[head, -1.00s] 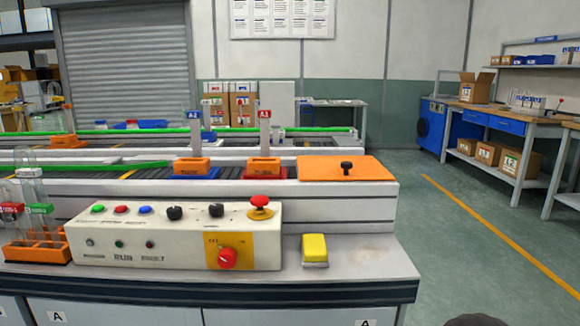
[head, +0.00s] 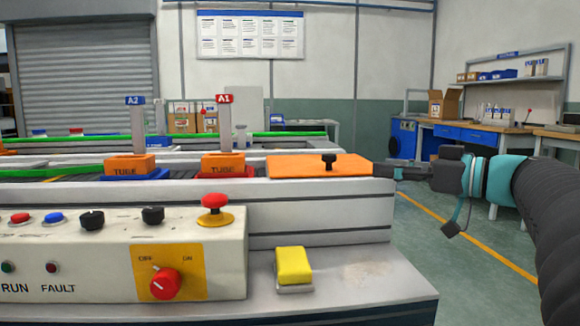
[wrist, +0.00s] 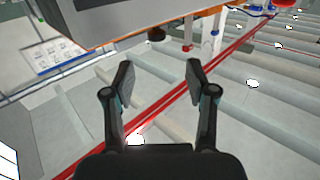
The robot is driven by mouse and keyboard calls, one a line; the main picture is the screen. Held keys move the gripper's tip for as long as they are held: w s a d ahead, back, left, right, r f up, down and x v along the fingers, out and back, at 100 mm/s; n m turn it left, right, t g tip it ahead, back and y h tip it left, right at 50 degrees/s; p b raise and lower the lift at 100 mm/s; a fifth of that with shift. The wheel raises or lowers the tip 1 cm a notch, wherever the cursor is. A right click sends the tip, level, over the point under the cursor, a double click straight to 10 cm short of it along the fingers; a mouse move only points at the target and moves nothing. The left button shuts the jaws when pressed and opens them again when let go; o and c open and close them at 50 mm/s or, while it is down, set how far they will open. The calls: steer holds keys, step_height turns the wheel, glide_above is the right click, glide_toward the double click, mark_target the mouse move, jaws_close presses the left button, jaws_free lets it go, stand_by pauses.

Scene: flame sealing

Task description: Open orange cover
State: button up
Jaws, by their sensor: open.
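The orange cover (head: 290,170) is a flat plate lying level on the right end of the conveyor. A black knob (head: 328,160) stands up from it. My gripper (head: 382,170) reaches in from the right, with its fingertips at the cover's right edge in the head view; I cannot tell whether they touch it. The wrist view shows both fingers of my gripper (wrist: 160,75) spread apart with nothing between them. There the cover's orange edge (wrist: 125,40) runs above the fingers, and the dark knob (wrist: 155,34) shows ahead of the gap between the fingertips.
The orange tube holders A1 (head: 226,164) and A2 (head: 131,165) stand on the conveyor left of the cover. A control panel (head: 120,262) with a red emergency button (head: 215,205) and a yellow block (head: 293,264) are in front. The floor on the right is open.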

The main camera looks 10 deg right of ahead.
mark_target(335, 156)
steer(key=x, duration=0.9)
steer(key=r+p+x, duration=0.1)
steer(key=x, duration=0.3)
steer(key=shift+w+r, duration=0.1)
steer(key=shift+w, duration=0.4)
jaws_close()
